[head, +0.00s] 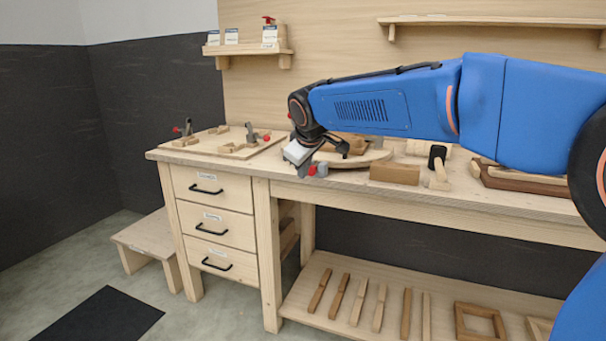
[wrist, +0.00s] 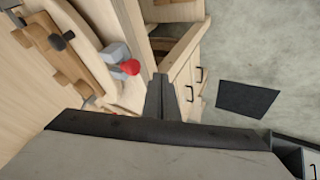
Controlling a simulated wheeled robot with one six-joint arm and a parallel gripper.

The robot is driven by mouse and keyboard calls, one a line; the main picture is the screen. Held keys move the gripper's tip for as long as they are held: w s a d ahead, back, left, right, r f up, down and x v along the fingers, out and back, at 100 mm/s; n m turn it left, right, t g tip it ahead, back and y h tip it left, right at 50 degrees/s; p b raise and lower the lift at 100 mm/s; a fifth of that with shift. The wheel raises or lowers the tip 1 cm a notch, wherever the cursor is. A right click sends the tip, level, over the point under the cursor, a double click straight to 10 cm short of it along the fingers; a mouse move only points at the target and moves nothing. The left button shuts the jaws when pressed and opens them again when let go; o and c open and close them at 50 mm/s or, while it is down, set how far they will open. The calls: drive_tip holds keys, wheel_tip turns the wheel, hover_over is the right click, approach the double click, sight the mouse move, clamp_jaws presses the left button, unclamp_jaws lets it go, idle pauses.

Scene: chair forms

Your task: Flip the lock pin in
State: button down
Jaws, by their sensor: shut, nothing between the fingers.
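The lock pin is a grey block (head: 322,169) with a red knob (head: 312,171), at the front edge of the round wooden form (head: 372,158) on the bench. The wrist view also shows the red knob (wrist: 129,67) and the grey block (wrist: 115,53). My gripper (head: 305,171) is low over the bench's front edge, at the left of the knob in the head view. In the wrist view my fingers (wrist: 160,80) are together and empty, a little right of the knob. I cannot tell whether they touch it.
A flat wooden jig (head: 225,143) with red-tipped clamps lies at the bench's left. A wooden block (head: 395,173) and a black-headed mallet (head: 438,165) lie right of the form. Drawers (head: 213,220) are below. A dark mat (head: 107,314) lies on the floor.

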drive_tip(key=a+v, duration=0.1)
drive_tip(key=v, duration=0.7)
drive_tip(key=shift+d, duration=0.35)
drive_tip(key=shift+s+f, duration=0.1)
drive_tip(key=s+d+f+m+g+h, duration=0.1)
drive_tip(key=s+d+f+m, duration=0.25)
drive_tip(key=s+d, duration=0.55)
drive_tip(key=s+d+f+m, duration=0.2)
drive_tip(key=s+d+f, duration=0.35)
drive_tip(key=d, duration=0.55)
drive_tip(key=s+d+f+m, duration=0.1)
drive_tip(key=s+d+f, duration=0.2)
drive_tip(key=s+f, duration=0.2)
drive_tip(key=s+d+f+m+g, duration=0.1)
drive_tip(key=s+d+f+m, duration=0.1)
drive_tip(key=s+f, duration=0.3)
drive_tip(key=s+d+f+m, duration=0.2)
drive_tip(key=s+d+f, duration=0.3)
drive_tip(key=s, duration=0.6)
drive_tip(key=shift+s+f+g, duration=0.2)
drive_tip(key=shift+f+g, duration=0.1)
drive_tip(key=shift+f, duration=0.1)
